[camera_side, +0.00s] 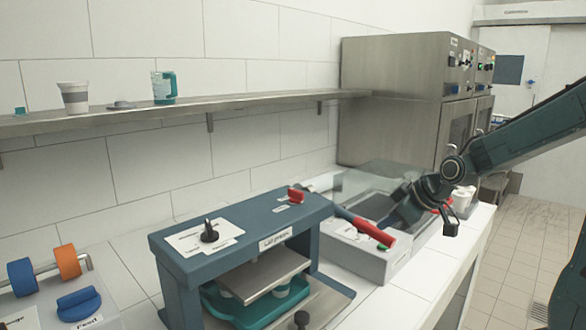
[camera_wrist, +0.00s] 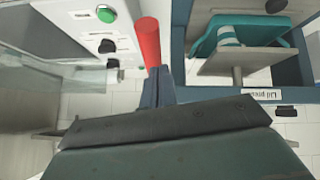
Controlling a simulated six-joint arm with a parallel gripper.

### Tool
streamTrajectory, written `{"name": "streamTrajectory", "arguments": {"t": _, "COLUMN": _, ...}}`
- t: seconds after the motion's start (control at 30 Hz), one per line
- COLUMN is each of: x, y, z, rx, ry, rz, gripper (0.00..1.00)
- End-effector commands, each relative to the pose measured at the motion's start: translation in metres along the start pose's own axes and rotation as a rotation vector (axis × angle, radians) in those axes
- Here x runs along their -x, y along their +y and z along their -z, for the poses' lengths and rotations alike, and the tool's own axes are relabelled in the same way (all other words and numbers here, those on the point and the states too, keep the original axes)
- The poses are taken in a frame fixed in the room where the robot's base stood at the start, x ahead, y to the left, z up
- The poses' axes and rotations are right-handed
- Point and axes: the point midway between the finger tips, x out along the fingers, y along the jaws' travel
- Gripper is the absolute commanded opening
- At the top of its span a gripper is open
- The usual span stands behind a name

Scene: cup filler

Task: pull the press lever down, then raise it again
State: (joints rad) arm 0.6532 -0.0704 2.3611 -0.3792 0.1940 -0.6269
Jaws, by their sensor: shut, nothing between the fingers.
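The lid press (camera_side: 277,241) is a blue-grey frame at the centre of the side view, labelled on its front. Its lever ends in a red handle (camera_side: 362,227) that slopes down to the right from the press's right side. The red handle also shows in the wrist view (camera_wrist: 149,42), just beyond my fingertips. My gripper (camera_side: 388,221) is shut and empty, close to the handle's right side; I cannot tell whether they touch. In the wrist view, my narrow fingers (camera_wrist: 155,80) are together at the handle's near end. The metal press plate (camera_side: 263,274) sits above a teal tray (camera_side: 285,303).
A grey machine with a clear cover (camera_side: 375,190) and a green button (camera_wrist: 106,15) stands right behind the handle. A cup (camera_side: 462,199) is beside my arm. A dispenser with blue and orange rolls (camera_side: 67,262) is at left. Cups stand on the wall shelf (camera_side: 230,99).

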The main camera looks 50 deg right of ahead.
Motion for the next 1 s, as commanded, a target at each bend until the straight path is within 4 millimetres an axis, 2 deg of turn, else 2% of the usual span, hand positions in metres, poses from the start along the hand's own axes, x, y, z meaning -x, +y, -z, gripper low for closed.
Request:
{"name": "streamTrajectory", "arguments": {"t": 0.1, "x": 0.016, "y": 0.001, "z": 0.007, "rx": 0.003, "ry": 0.010, "rz": -0.010, "gripper": 0.00}}
{"name": "streamTrajectory", "arguments": {"t": 0.5, "x": 0.047, "y": -0.006, "z": -0.029, "rx": 0.000, "ry": 0.013, "rz": -0.013, "gripper": 0.00}}
{"name": "streamTrajectory", "arguments": {"t": 1.0, "x": 0.073, "y": -0.012, "z": -0.057, "rx": 0.000, "ry": 0.013, "rz": -0.012, "gripper": 0.00}}
